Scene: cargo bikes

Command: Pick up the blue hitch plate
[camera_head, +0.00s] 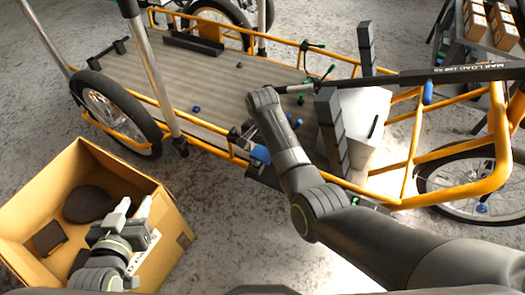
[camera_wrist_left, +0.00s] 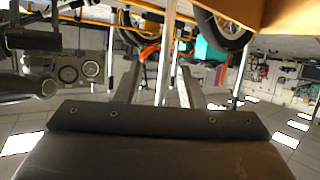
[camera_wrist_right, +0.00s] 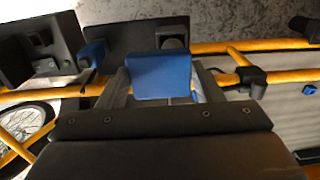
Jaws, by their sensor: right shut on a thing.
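The blue hitch plate (camera_wrist_right: 160,76) is a flat blue piece between the fingers of my right gripper (camera_wrist_right: 162,88), in the right wrist view. My right gripper is shut on it, beside the yellow frame rail of the cargo bike. In the head view, the blue plate (camera_head: 260,154) shows at the near side of the bike, partly hidden by my right arm. My left gripper (camera_head: 132,209) is open and empty above the cardboard box; its fingers stand apart in the left wrist view (camera_wrist_left: 160,88).
The cardboard box (camera_head: 172,195) on the floor holds dark items. The cargo bike deck (camera_head: 190,85) has small blue and green parts on it. A white container (camera_head: 360,120) and dark upright posts stand right of my right arm. Another blue part (camera_wrist_right: 95,52) sits left of the plate.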

